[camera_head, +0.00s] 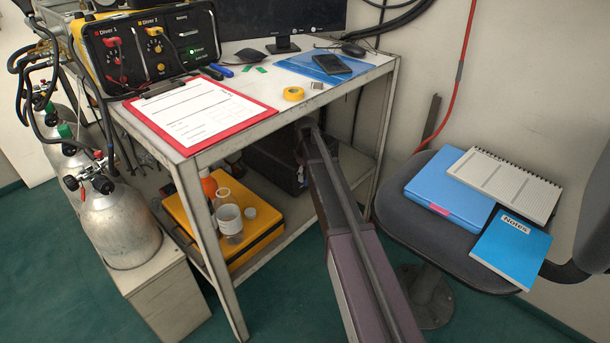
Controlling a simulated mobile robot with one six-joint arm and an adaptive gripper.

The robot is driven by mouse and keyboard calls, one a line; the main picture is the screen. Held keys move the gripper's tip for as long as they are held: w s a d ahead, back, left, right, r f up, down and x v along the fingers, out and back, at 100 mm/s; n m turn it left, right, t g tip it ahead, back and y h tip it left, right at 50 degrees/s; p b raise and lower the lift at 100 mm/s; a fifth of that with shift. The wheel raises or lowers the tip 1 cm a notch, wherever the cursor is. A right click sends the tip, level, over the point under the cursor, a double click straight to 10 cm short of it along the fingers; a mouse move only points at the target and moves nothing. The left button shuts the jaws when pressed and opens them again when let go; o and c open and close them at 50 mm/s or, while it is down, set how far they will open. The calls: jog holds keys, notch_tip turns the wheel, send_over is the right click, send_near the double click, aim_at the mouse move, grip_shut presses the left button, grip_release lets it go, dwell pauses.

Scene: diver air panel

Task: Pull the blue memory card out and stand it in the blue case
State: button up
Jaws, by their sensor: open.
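I cannot make out a blue memory card in this view. A small blue object (222,70) lies on the desk in front of the air panel, too small to identify. No blue case is certain; a flat blue box or binder (440,186) with a pink tab lies on the chair seat, partly under a notepad. My arm reaches from the bottom of the picture up to the desk's front edge. Its far end is dark and lies under or against that edge. I cannot make out my gripper's fingers there.
The desk (255,131) holds a yellow-black air panel (145,50), red clipboard (200,112), yellow tape roll (293,94), phone (331,64) and small green pieces. Cylinders (122,228) stand left. A lower shelf holds a yellow case (264,238) and containers. The chair (397,208) stands right.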

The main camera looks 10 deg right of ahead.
jog(key=shift+f+b, duration=1.05)
jog(key=shift+f, duration=0.25)
grip_shut()
jog(key=shift+s+d, duration=0.5)
jog(key=shift+s, duration=0.2)
jog(key=shift+s+d, duration=0.5)
jog(key=shift+s, duration=0.15)
dwell(1.3)
jog(key=shift+s, duration=0.15)
